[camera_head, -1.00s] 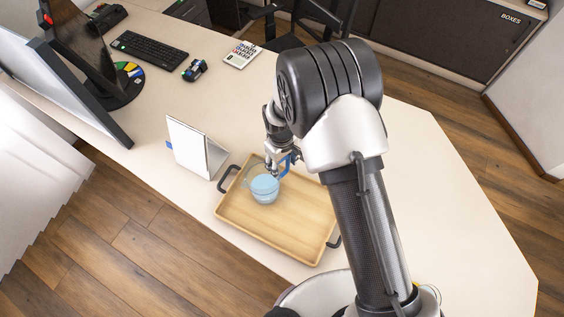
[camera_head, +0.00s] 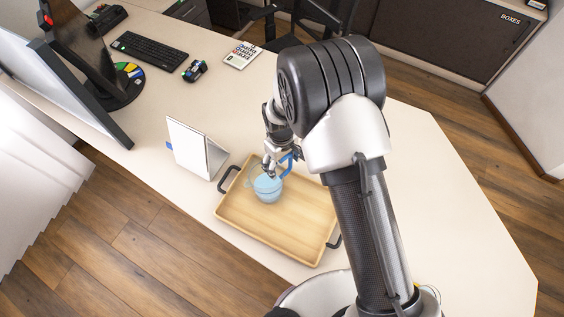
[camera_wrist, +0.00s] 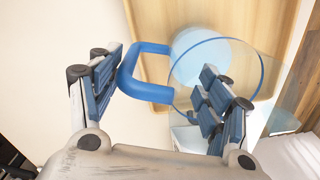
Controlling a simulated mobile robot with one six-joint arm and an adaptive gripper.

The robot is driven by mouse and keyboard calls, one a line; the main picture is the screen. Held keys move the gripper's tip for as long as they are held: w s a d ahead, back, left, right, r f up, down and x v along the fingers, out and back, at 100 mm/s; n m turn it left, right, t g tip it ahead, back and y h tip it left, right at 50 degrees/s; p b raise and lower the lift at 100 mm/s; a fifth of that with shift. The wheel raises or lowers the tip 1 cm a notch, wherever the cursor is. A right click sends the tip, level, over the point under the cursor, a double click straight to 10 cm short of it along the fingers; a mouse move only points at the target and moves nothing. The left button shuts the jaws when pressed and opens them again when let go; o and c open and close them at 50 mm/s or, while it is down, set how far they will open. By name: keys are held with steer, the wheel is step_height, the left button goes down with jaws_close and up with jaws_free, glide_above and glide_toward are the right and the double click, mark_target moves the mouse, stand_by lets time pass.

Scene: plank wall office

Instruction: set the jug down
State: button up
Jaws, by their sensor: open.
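The jug (camera_head: 267,189) is clear with a blue rim, a blue handle and light-blue contents. It stands upright on the wooden tray (camera_head: 290,236), near the tray's upper left end. In the wrist view the jug (camera_wrist: 205,65) shows its blue handle (camera_wrist: 140,70) between my gripper's (camera_wrist: 160,92) two fingers. The fingers are spread apart and not closed on the handle; one finger overlaps the jug's rim in the picture. In the head view my gripper (camera_head: 272,165) is at the jug's upper side, partly hidden by my arm.
A white folded stand (camera_head: 196,148) is just left of the tray. The tray has black handles at its ends, and its lower right part is bare. A keyboard (camera_head: 150,48), a calculator (camera_head: 242,55) and monitors stand farther back. The desk right of my arm is clear.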

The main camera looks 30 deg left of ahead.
step_height(320, 180, up, 11)
steer(key=shift+s+r+p, duration=0.1)
steer(key=shift+s+p, duration=0.05)
steer(key=shift+p, duration=0.55)
steer(key=w+d+r+m+t, duration=0.1)
steer(key=w+d+r+m, duration=0.15)
steer(key=d+r, duration=0.7)
steer(key=w+d+r+m+t, duration=0.1)
steer(key=d+r+m, duration=0.3)
steer(key=d+r, duration=0.6)
steer(key=s+d+r+m+t, duration=0.1)
steer(key=s+d+r+m, duration=0.3)
steer(key=s+d, duration=0.3)
steer(key=s+d+r+m+t, duration=0.1)
steer(key=s+d+r+m, duration=0.3)
steer(key=s+d, duration=0.4)
steer(key=d+r, duration=0.1)
steer(key=d, duration=0.2)
steer(key=shift+s, duration=0.15)
steer(key=shift+d+r, duration=0.1)
step_height(320, 180, down, 8)
steer(key=b, duration=0.8)
